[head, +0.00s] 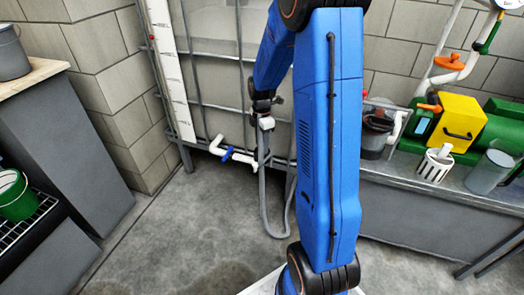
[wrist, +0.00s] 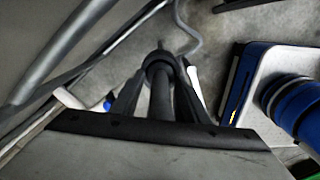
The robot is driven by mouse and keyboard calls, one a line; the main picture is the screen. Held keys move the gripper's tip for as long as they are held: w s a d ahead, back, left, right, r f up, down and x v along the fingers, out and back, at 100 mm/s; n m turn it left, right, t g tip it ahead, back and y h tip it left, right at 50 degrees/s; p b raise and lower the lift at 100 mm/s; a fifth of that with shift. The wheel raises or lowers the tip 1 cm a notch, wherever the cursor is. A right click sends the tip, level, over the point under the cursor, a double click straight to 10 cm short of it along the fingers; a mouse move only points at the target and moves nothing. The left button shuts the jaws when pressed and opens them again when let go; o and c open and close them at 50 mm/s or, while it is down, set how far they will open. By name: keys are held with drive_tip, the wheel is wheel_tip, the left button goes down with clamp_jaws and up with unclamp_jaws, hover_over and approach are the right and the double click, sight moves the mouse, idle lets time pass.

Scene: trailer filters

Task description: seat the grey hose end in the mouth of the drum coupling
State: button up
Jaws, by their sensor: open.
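My gripper (head: 264,103) is partly hidden behind my blue arm, in front of the caged tank. In the wrist view, the open jaws (wrist: 160,78) stand either side of a dark round piece with a collar. I cannot tell whether they touch it. The grey hose (head: 264,185) hangs below my gripper in a long loop to the floor; it also curves away in the wrist view (wrist: 188,32). A white fitting (head: 266,123) shows at its top, just under my gripper. I cannot pick out the drum coupling's mouth with certainty; a white outlet pipe (head: 240,156) with a blue valve handle is low on the tank.
A bench (head: 435,190) on the right carries a yellow box (head: 458,122), a white slotted cup (head: 435,165) and a grey cup (head: 489,172). A dark cabinet (head: 75,150) and a green bucket (head: 16,195) stand left. The floor (head: 165,240) between is clear.

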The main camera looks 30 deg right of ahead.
drive_tip(key=shift+f, duration=0.3)
clamp_jaws()
drive_tip(key=shift+r, duration=0.2)
